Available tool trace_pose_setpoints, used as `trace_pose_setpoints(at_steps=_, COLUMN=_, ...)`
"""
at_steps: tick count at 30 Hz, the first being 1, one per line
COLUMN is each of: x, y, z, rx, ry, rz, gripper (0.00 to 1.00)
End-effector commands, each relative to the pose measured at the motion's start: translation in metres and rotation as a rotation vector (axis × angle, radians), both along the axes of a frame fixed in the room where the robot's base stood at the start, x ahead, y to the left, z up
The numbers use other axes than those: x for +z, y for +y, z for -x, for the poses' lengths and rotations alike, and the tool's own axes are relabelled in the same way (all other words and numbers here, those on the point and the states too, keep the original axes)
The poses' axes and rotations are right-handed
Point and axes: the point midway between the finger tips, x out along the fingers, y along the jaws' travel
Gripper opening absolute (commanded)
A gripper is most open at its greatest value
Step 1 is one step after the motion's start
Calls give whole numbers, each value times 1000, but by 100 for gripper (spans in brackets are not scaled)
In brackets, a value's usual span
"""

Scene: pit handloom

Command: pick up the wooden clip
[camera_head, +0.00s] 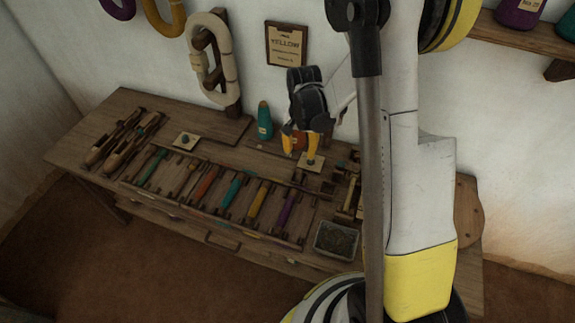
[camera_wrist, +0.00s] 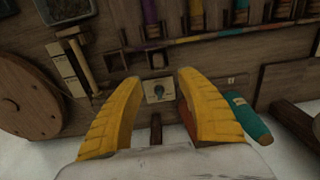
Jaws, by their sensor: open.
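My gripper (camera_head: 300,140) is open and empty above the back part of the wooden bench. Its two yellow fingers also show in the wrist view (camera_wrist: 158,92), spread apart. A pale square card with a dark knob (camera_wrist: 159,90) lies beyond and between the fingertips. A small dark brown wooden piece (camera_wrist: 155,130) shows between the fingers, nearer the palm. I cannot tell whether it is the wooden clip. Several other small brown wooden pieces lie near the card, such as a dark block (camera_wrist: 113,63); none is clearly recognisable as the clip.
A teal cone bobbin (camera_head: 264,122) stands at the bench's back, beside my gripper. A rack of coloured bobbins (camera_head: 235,190) fills the middle. A grey tray (camera_head: 336,240) sits at the front right. A framed sign (camera_head: 286,45) and a yarn hank (camera_head: 209,60) hang on the wall.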

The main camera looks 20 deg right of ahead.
Motion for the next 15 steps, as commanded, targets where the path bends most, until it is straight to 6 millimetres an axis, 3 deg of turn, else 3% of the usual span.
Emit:
trace_pose_setpoints(at_steps=8, x=-30, y=-4, z=-1, rx=-30, ry=23, rz=-5, gripper=45)
trace_pose_setpoints(at_steps=15, x=-69, y=-4, z=-1, rx=-29, ry=22, rz=-5, gripper=45)
